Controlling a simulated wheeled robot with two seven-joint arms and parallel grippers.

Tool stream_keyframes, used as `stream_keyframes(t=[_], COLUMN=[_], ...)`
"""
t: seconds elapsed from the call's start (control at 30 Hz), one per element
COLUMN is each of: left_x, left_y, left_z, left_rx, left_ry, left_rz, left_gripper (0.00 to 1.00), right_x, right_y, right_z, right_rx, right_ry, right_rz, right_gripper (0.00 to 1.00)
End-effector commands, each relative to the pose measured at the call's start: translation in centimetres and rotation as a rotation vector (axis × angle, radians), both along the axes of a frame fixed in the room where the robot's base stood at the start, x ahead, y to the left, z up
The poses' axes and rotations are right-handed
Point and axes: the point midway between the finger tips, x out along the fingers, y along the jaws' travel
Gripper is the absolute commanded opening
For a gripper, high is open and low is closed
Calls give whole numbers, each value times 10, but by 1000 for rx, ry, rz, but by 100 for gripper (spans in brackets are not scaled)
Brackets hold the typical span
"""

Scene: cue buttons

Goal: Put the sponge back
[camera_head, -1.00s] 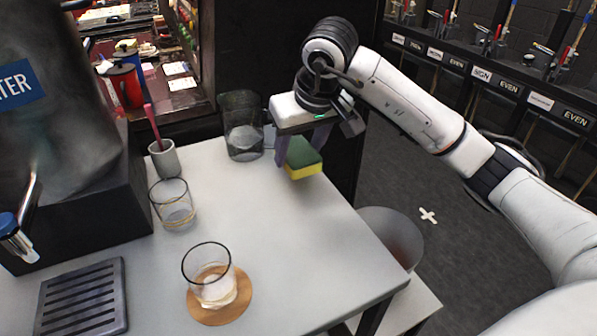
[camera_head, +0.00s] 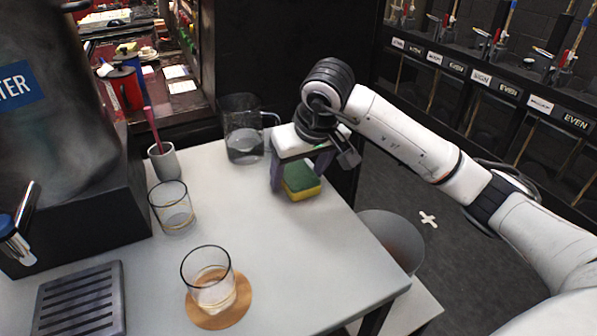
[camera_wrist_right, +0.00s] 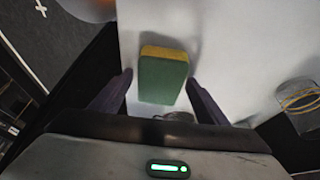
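The sponge (camera_head: 301,182), green on top and yellow below, lies on the white table (camera_head: 290,245) near its far right edge. My right gripper (camera_head: 302,176) is above it with a finger on either side. In the right wrist view the sponge (camera_wrist_right: 163,76) sits between the fingertips of the right gripper (camera_wrist_right: 160,82), with a visible gap on each side, so the gripper is open and not holding it. My left gripper is not in view.
A pitcher (camera_head: 244,135) stands just behind and left of the gripper. A glass (camera_head: 173,208), a glass on a cork coaster (camera_head: 238,308), a cup with a pink stick (camera_head: 163,161) and a drip tray (camera_head: 80,302) are to the left. The table's middle is clear.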

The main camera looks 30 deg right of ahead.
Motion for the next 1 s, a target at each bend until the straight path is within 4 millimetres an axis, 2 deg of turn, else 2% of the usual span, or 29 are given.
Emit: stream_keyframes(t=[0.27, 0.7, 0.9, 1.0], left_x=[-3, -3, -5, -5], left_y=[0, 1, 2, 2], left_z=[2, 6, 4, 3], left_rx=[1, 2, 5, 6], left_ry=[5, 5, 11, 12], left_rz=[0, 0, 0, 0], left_gripper=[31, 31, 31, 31], right_x=[-1, -34, -43, -46], right_y=[0, 2, 2, 3], right_z=[8, 89, 110, 113], right_rx=[0, -2, 0, -1], right_ry=[-1, -5, -2, 1], right_rz=[1, 1, 0, 0], right_gripper=[68, 68, 68, 68])
